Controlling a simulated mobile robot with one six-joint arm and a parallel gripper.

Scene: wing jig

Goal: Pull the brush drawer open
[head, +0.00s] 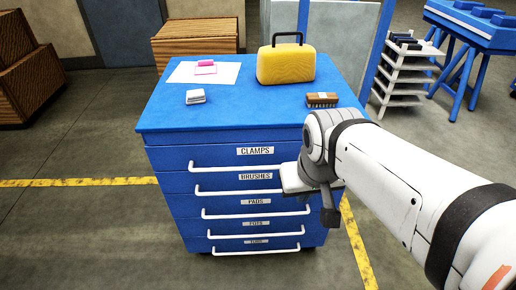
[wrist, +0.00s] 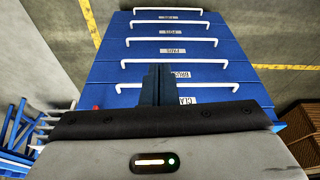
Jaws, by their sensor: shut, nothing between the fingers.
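The brush drawer, labelled BRUSHES (head: 220,180), is the second from the top in the blue cabinet and sits flush with the other fronts. Its white bar handle (head: 235,191) shows in the head view, its right end close to my wrist. The wrist view shows the cabinet upside down, with the brush handle (wrist: 172,62) beyond my fingers. My gripper (wrist: 158,69) is shut and empty, its dark fingers overlapping the CLAMPS handle and reaching towards the BRUSHES label in that view. I cannot tell contact with a handle. In the head view my wrist hides the fingertips.
The CLAMPS drawer (head: 175,157) is above; several labelled drawers are below. A yellow case (head: 286,66), a wooden brush (head: 322,100), a white block (head: 195,97) and a pink item (head: 205,69) on paper lie on top.

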